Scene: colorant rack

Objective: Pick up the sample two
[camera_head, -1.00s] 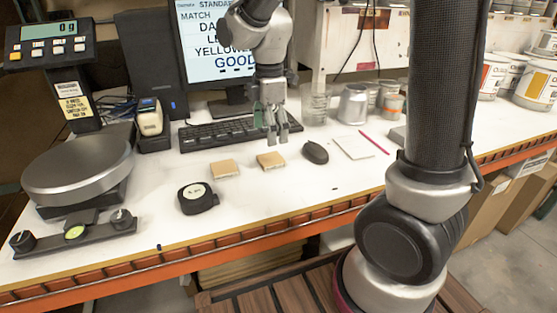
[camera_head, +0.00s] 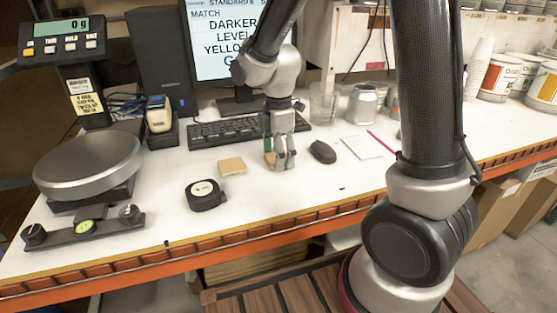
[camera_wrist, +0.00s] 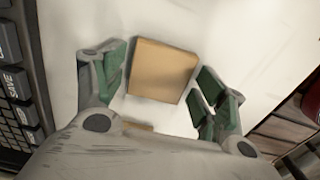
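My gripper (camera_head: 279,163) is low over the white table, its green-padded fingers pointing down. In the wrist view the gripper (camera_wrist: 165,75) is open. A tan square block (camera_wrist: 163,70) lies between the lines of its fingers, with a narrow gap visible on each side. A second tan block (camera_head: 232,166) lies to the left of the gripper. A thin tan edge (camera_wrist: 138,126) shows by the palm in the wrist view, mostly covered. No label shows which block is sample two.
A keyboard (camera_head: 225,131) lies behind the gripper and a black mouse (camera_head: 322,152) to its right. A paper pad (camera_head: 362,147) lies right of the mouse.

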